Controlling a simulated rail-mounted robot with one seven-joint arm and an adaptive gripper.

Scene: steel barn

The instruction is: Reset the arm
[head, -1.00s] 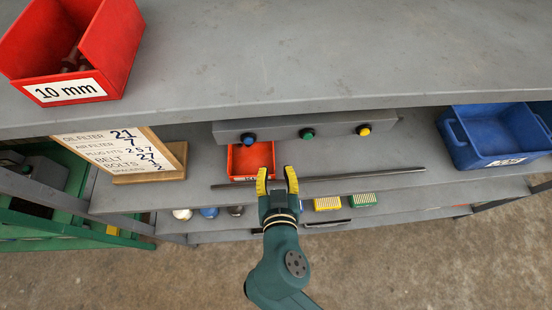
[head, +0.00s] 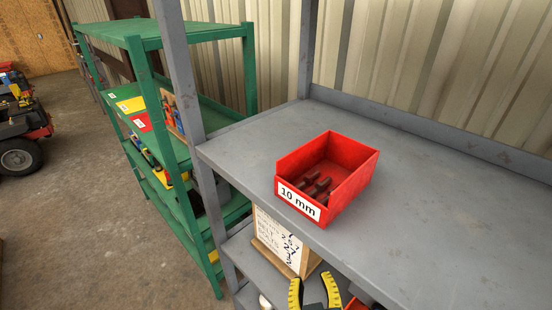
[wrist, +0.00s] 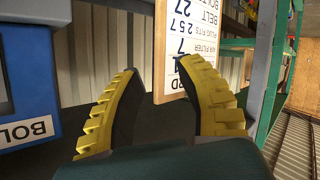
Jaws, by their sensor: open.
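My gripper (head: 315,291) shows at the bottom edge of the head view, its two yellow fingers apart. In the wrist view my gripper (wrist: 159,72) is open, with nothing between the ribbed yellow fingers. The list board (wrist: 178,55) stands beyond the fingertips there. The rest of my arm is outside the head view.
A red bin labelled 10 mm (head: 345,196), holding dark bolts, sits on the upper grey shelf (head: 430,215). A green rack (head: 185,205) stands to the left, beside open floor (head: 80,230). A blue labelled bin (wrist: 22,95) is at the wrist view's left.

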